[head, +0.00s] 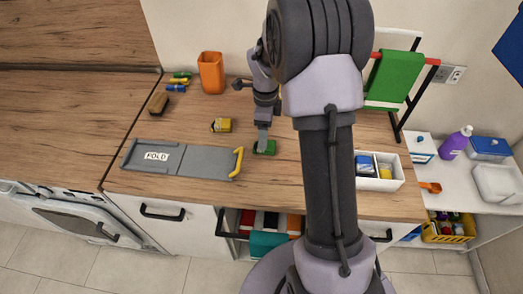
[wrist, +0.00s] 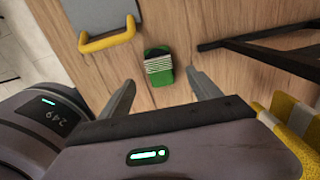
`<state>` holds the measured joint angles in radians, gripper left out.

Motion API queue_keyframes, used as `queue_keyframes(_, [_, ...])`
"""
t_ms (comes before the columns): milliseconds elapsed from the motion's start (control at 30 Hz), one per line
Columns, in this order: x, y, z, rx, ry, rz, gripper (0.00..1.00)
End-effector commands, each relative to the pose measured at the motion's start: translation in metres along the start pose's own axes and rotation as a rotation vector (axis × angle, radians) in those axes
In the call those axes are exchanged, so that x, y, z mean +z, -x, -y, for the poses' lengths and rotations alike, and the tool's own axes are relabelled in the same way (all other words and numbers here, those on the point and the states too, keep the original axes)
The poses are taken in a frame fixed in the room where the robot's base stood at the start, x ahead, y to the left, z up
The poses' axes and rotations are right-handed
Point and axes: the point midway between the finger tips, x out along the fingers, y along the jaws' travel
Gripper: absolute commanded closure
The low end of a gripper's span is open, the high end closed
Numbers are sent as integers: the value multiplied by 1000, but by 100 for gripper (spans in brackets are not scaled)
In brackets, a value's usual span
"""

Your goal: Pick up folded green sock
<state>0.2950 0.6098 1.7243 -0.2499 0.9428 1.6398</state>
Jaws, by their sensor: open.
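The folded green sock (head: 268,147) lies on the wooden counter to the right of the grey folding board. It shows whole in the wrist view (wrist: 158,68), green with a pale striped band across it. My gripper (head: 262,138) is over the counter at the sock, close to it in the head view. In the wrist view my gripper (wrist: 165,90) is open, one finger to each side below the sock, with nothing between the fingers. Part of the sock may be hidden by my arm in the head view.
The grey folding board (head: 200,160) with a yellow handle (head: 238,162) lies left of the sock. A yellow folded item (head: 221,125) lies behind. An orange bin (head: 211,72) stands at the back. A white divided box (head: 380,184) is right, near a drying rack (head: 420,95).

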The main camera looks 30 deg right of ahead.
Motion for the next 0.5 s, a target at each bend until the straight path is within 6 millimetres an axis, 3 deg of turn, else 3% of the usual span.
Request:
queue_keyframes(167, [0, -18, 0, 0, 1, 0, 27])
queue_keyframes(400, [0, -62, 0, 0, 2, 0, 27])
queue_keyframes(500, [0, -62, 0, -1, 1, 0, 27])
